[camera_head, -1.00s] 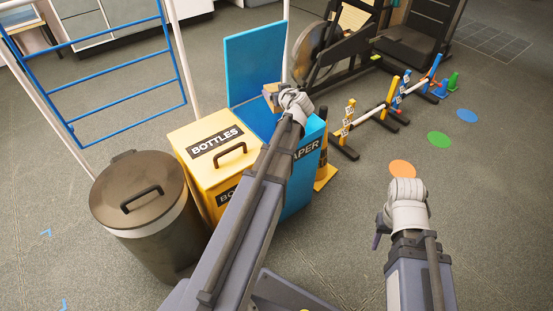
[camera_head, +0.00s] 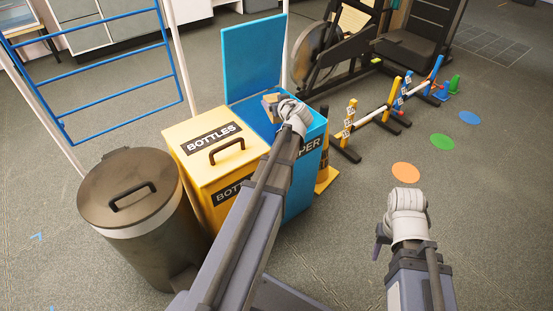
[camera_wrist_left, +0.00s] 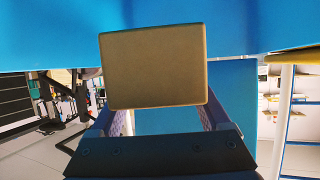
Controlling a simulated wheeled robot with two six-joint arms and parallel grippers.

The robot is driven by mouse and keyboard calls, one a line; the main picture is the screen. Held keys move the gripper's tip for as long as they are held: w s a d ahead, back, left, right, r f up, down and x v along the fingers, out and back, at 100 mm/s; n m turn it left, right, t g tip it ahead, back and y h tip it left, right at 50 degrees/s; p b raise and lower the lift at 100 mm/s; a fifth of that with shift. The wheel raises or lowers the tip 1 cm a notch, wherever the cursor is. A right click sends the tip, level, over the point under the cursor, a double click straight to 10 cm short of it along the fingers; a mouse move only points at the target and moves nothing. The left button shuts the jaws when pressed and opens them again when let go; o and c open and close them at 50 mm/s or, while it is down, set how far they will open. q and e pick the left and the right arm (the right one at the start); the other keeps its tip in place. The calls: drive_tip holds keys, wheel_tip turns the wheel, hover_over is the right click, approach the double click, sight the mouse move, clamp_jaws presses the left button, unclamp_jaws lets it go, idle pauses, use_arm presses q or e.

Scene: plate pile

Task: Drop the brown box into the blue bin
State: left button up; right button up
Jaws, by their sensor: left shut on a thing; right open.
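The brown box (camera_wrist_left: 153,66) is held between the fingers of my left gripper (camera_head: 276,104), which is shut on it. In the head view the box (camera_head: 270,101) is partly hidden by my gripper and sits over the opening of the blue bin (camera_head: 302,187). The bin's blue lid (camera_head: 253,58) stands open and upright behind the box. My right gripper (camera_head: 381,240) is low at the right, away from the bin, and open; its fingers are mostly hidden by the wrist.
A closed yellow bottles bin (camera_head: 208,184) stands left of the blue bin, and a round lidded trash can (camera_head: 130,235) further left. Low hurdles (camera_head: 378,117) and coloured floor dots stand or lie to the right. A blue-barred rack (camera_head: 110,70) is behind.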

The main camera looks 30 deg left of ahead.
use_arm(q)
drive_tip(key=o, duration=1.2)
drive_tip(key=shift+c, duration=0.2)
drive_tip(key=shift+d, duration=0.1)
drive_tip(key=shift+s+d+r+p, duration=0.3)
drive_tip(key=shift+s+d, duration=0.05)
drive_tip(key=shift+s, duration=0.1)
drive_tip(key=v, duration=0.1)
drive_tip(key=p+v, duration=0.1)
drive_tip(key=v, duration=0.1)
drive_tip(key=shift+s+f+p, duration=0.2)
drive_tip(key=shift+s+p, duration=0.1)
drive_tip(key=shift+s, duration=0.05)
drive_tip(key=v, duration=0.3)
drive_tip(key=shift+w+d+r+p, duration=0.2)
drive_tip(key=shift+d+r+p, duration=0.05)
drive_tip(key=shift+d+p, duration=0.1)
drive_tip(key=shift+w+a, duration=0.15)
drive_tip(key=shift+a, duration=0.05)
